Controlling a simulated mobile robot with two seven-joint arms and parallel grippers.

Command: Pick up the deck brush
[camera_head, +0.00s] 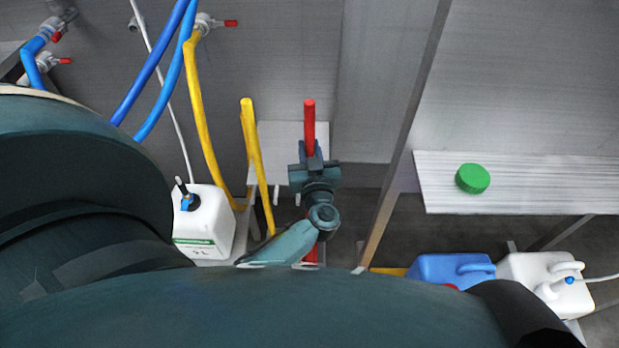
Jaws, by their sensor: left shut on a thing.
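A red pole (310,128) stands upright in the middle of the view, its top end showing above my left gripper (311,165). My left gripper is shut on this red pole. A small bit of red shows below my left arm. The lower end of the pole is hidden by my arm, so I cannot see a brush head. A yellow pole (252,150) leans just to the left of the gripper, apart from it; its lower end is also hidden. I cannot tell from the handles alone which one is the deck brush. My right gripper is not in view.
A white jug (206,222) stands at the left, below blue hoses (160,70) and a yellow hose (199,110). A ribbed metal shelf (540,185) with a green round thing (472,178) is at the right. Blue (445,270) and white (530,275) canisters stand below it.

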